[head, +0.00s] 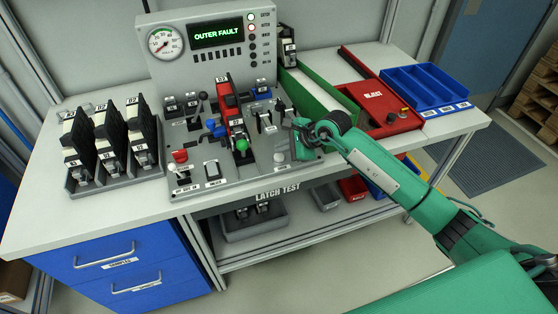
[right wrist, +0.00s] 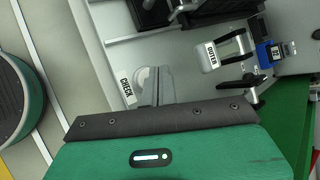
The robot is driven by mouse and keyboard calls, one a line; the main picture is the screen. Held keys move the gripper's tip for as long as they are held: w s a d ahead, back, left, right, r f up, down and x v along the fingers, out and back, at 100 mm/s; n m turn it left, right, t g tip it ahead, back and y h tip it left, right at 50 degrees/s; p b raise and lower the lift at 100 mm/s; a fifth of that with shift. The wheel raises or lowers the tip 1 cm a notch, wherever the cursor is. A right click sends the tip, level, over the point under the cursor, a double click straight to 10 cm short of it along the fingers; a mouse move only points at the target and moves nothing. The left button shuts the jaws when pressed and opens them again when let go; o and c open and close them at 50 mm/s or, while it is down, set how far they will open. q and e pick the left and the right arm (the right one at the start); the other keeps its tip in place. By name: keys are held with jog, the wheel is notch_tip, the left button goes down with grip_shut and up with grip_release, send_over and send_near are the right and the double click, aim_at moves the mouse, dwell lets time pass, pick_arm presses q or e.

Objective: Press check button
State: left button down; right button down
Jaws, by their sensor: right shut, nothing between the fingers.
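The check button is a pale round button (right wrist: 143,79) beside a CHECK label (right wrist: 127,92) in the right wrist view. In the head view the pale button (head: 279,157) is at the front right of the latch test panel (head: 250,177). My right gripper (head: 299,137) is over the right side of that panel. Its shut, empty fingers (right wrist: 163,84) overlap the button's right side in the wrist view; I cannot tell whether they touch it. The display (head: 217,34) reads OUTER FAULT. My left gripper is in neither view.
A red and black latch unit (head: 229,103) stands mid-panel, with a green knob (head: 241,144) in front. A grey OUTER latch (right wrist: 222,53) is near my fingers. A red tray (head: 376,110) and a blue bin (head: 425,85) lie right. A rack of units (head: 115,178) stands left.

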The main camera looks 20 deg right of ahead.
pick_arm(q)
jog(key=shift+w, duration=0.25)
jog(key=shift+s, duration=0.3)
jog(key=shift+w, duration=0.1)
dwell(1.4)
pick_arm(e)
jog(key=shift+f+b, duration=0.5)
jog(key=shift+b, duration=0.1)
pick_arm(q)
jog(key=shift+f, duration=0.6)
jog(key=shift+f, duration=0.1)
